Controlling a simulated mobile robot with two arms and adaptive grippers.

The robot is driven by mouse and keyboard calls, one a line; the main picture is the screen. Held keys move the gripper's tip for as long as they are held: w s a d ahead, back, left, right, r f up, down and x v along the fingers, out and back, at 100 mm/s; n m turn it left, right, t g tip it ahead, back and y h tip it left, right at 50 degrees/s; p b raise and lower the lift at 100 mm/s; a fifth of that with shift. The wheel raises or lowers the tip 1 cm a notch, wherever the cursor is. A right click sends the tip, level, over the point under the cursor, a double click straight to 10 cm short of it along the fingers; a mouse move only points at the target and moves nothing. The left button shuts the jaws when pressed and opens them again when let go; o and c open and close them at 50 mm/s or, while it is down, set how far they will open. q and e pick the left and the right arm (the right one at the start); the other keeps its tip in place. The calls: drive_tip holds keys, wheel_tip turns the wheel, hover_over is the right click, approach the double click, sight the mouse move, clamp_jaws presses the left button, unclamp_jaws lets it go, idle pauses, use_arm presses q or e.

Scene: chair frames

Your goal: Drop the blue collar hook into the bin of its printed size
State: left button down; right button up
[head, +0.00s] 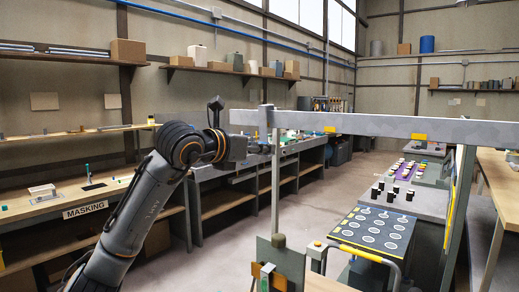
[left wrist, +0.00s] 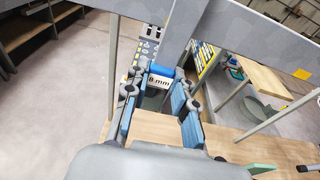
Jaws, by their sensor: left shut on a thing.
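My left gripper (left wrist: 160,88) is shut on the blue collar hook (left wrist: 161,71). A white label on the hook reads "8 mm", and the two fingers stand on either side of it. The hook is held above a wooden surface in the left wrist view. In the head view my left gripper (head: 262,148) is beside a thin upright post, and the hook cannot be made out there. My right gripper is in neither view. I cannot pick out the size bins with certainty.
A bench marked "MASKING" (head: 85,210) stands at the left. Floor (head: 240,235) shows between.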

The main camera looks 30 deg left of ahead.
use_arm(q)
drive_tip(key=shift+w+r+p, duration=0.1)
drive_tip(key=shift+r+p, duration=0.6)
drive_tip(key=shift+r, duration=0.15)
idle(0.6)
drive_tip(key=s+b, duration=0.1)
drive_tip(key=s, duration=0.2)
drive_tip(key=shift+a+b, duration=0.1)
drive_tip(key=shift+b, duration=0.2)
idle(0.4)
drive_tip(key=shift+s, duration=0.1)
drive_tip(key=shift+s+a+r+b, duration=0.1)
drive_tip(key=shift+s+r+b, duration=0.1)
drive_tip(key=shift+s, duration=0.6)
drive_tip(key=shift+s+a+r+b, duration=0.1)
drive_tip(key=shift+s+b, duration=0.05)
drive_tip(key=shift+s, duration=0.7)
drive_tip(key=shift+s+r+b, duration=0.15)
drive_tip(key=shift+s+b, duration=0.05)
drive_tip(key=shift+s, duration=0.6)
